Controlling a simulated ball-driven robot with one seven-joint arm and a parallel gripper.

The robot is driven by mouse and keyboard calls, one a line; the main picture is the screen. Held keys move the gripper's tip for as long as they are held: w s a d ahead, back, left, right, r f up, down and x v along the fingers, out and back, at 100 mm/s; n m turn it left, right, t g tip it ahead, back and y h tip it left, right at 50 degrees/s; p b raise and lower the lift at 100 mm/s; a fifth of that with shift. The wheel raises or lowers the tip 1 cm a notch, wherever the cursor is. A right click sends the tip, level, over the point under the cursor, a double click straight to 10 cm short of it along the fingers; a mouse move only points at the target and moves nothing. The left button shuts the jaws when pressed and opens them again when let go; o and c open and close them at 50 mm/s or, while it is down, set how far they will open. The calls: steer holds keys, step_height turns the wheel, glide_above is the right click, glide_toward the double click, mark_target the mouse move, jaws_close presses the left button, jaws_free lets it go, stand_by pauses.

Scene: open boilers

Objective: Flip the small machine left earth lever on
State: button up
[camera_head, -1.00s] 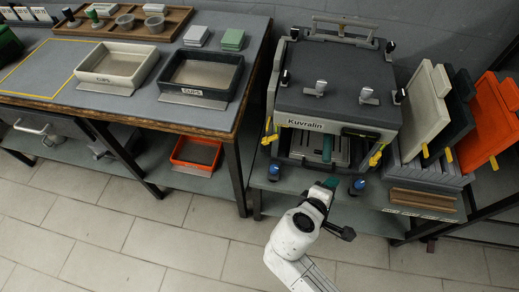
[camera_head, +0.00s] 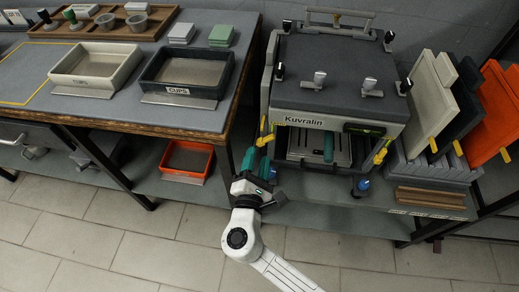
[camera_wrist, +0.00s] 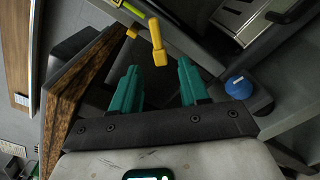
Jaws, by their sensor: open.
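The small machine (camera_head: 338,95) labelled Kuvralin stands on the low bench. Its left yellow lever (camera_head: 265,137) sits at the front left corner. In the wrist view this yellow lever (camera_wrist: 157,42) is ahead of and between my fingertips, with its thick end towards me. My gripper (camera_head: 257,163) is just below and in front of the lever. Its teal fingers (camera_wrist: 158,80) are open and empty, apart from the lever.
A blue knob (camera_wrist: 239,86) is right of my fingers in the wrist view. A wooden table edge (camera_wrist: 75,95) is close on the left. The machine's right yellow lever (camera_head: 381,153) is across its front. An orange tray (camera_head: 187,160) lies on the lower shelf.

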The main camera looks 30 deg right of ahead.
mark_target(261, 145)
steer(key=shift+x, duration=1.9)
steer(key=shift+c, duration=0.3)
steer(key=shift+s, duration=0.1)
jaws_close()
